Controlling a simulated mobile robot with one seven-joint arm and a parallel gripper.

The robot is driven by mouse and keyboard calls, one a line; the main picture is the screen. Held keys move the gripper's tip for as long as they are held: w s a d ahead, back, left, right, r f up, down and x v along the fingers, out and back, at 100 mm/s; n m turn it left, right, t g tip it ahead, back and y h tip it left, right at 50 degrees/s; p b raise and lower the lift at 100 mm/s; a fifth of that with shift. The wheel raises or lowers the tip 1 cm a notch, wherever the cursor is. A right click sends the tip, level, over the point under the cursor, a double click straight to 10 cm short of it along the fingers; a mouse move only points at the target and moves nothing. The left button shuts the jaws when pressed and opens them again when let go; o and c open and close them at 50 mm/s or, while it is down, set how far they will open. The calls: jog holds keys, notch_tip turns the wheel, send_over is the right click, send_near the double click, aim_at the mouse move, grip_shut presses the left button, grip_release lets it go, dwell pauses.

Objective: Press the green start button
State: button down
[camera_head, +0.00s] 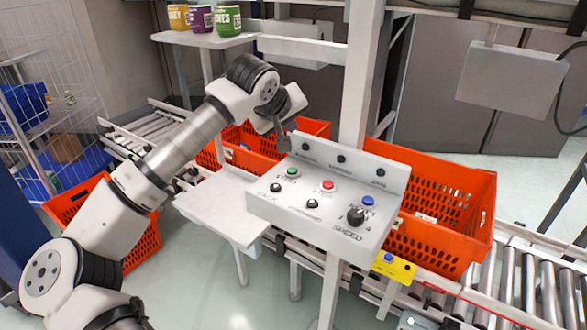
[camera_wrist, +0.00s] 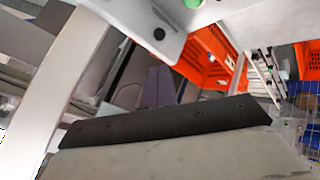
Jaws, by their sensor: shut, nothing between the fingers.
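The green start button (camera_head: 292,172) is on the sloped top of the white control box (camera_head: 262,206), at the left of the upper row. My gripper (camera_head: 285,143) is shut and empty. Its tip is just behind and above the green button in the head view, and appears apart from it. In the wrist view the green button (camera_wrist: 192,3) shows at the top edge, partly cut off, with part of the control box (camera_wrist: 128,14) around it.
A red button (camera_head: 328,185), a blue button (camera_head: 368,201), several black buttons and a speed knob (camera_head: 355,216) sit close by. The box's raised back panel (camera_head: 340,160) stands near my gripper. Orange totes (camera_head: 440,190) and roller conveyors surround the box. A white post (camera_head: 355,80) rises behind.

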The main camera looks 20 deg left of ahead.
jog(key=shift+f, duration=0.1)
jog(key=b, duration=0.5)
send_over(291, 173)
notch_tip(291, 173, down, 8)
jog(key=shift+f+b, duration=0.3)
jog(key=shift+b, duration=0.05)
jog(key=shift+f, duration=0.15)
dwell(1.7)
jog(key=shift+f+b, duration=0.3)
jog(key=shift+b, duration=0.4)
